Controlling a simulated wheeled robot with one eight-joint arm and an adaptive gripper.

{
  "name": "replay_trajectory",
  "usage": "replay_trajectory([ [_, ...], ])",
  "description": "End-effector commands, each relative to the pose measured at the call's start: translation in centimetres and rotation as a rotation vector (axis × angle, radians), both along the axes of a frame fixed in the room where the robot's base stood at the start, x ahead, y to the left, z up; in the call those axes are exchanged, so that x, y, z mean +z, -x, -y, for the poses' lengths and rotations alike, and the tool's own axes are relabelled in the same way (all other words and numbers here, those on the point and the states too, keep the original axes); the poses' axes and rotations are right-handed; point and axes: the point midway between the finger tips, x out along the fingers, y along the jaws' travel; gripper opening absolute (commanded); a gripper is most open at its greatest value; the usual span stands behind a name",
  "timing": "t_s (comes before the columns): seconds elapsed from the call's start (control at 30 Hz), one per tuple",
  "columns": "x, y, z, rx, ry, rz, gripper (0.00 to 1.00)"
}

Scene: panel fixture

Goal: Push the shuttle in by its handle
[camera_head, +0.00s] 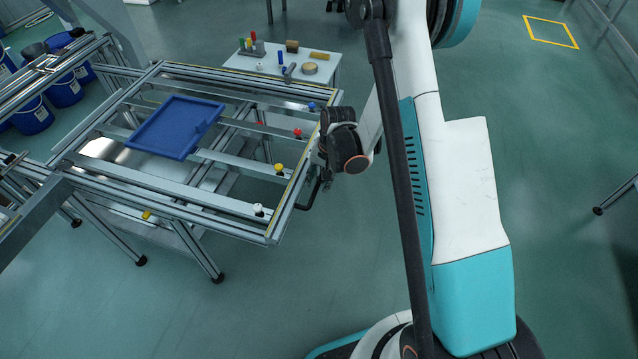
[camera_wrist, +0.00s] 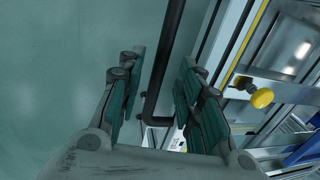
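The shuttle looks to be the aluminium frame (camera_head: 225,207) with cross rails, in the head view. A blue panel (camera_head: 175,127) lies on its rails. A black bar handle (camera_head: 313,194) sticks out at the frame's right end. In the wrist view the handle (camera_wrist: 165,75) runs down between my gripper's fingers (camera_wrist: 158,92) and bends right at its lower end. The fingers are apart, with a visible gap on both sides of the bar. In the head view my wrist is at the frame's right end and hides part of the handle; the fingertips are hard to make out.
Coloured knobs, yellow (camera_head: 278,168), white (camera_head: 258,210), red (camera_head: 297,132) and blue (camera_head: 312,106), stand along the frame's right side. A white side table (camera_head: 325,72) with small parts stands behind. Blue buckets (camera_head: 32,115) are at left. The floor in front is clear.

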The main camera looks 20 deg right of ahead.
Motion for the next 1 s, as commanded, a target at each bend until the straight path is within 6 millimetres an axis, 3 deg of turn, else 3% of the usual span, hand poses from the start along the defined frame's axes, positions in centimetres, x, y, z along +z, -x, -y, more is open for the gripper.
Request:
replay_trajectory([
  [0.4,-0.7,-0.1,-0.1,0.0,0.0,0.0,0.33],
  [0.53,-0.7,-0.1,-0.1,0.0,0.0,0.0,0.04],
  [0.57,-0.7,-0.1,-0.1,0.0,0.0,0.0,0.0],
  [0.83,-0.7,-0.3,-0.3,0.001,0.0,0.0,0.0],
  [1.0,-0.7,-2.2,-1.4,0.003,-0.001,0.002,0.0],
])
